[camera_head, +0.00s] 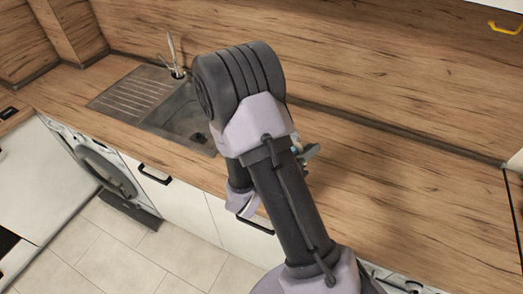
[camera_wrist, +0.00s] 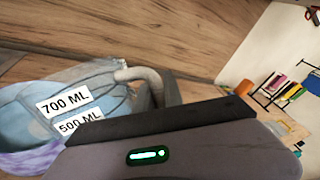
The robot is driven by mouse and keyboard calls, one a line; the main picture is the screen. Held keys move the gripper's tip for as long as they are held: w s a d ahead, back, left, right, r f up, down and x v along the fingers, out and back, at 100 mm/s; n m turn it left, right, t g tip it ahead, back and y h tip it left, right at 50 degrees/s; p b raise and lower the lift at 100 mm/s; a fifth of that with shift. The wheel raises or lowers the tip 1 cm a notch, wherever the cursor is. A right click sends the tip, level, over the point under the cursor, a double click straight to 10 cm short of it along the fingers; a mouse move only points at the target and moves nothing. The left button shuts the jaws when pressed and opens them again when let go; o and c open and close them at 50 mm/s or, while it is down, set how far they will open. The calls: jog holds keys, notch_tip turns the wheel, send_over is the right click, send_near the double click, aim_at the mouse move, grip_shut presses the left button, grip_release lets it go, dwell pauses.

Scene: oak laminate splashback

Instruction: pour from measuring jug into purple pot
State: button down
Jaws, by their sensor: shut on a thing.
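The measuring jug (camera_wrist: 95,82) is a clear bluish vessel with white "700 ML" and "500 ML" labels, at the left of the wrist view. Its grey curved handle (camera_wrist: 148,80) is beside the dark jaw of my gripper (camera_wrist: 165,108), which is shut on the jug. A purple rounded surface (camera_wrist: 30,160), apparently the purple pot, shows at the lower left, partly cut off by the frame and overlapped by the jug. In the head view my arm hides most of this; only a small grey-blue part (camera_head: 307,152) shows past it. I cannot tell the jug's tilt or contents.
The oak worktop (camera_head: 400,215) is bare to the right of my arm. A sink (camera_head: 180,115) with a tap (camera_head: 175,55) is at the left. The oak splashback (camera_head: 360,65) rises behind. A washing machine (camera_head: 105,170) sits under the worktop. A shelf (camera_wrist: 285,88) shows far off.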

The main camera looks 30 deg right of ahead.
jog(key=s+d+f+m+h+b, duration=0.1)
jog(key=s+f+m+b, duration=0.1)
jog(key=s+f+m, duration=0.4)
jog(key=shift+s+f+m+t+b, duration=0.3)
jog(key=shift+m+t+b, duration=0.1)
dwell(0.7)
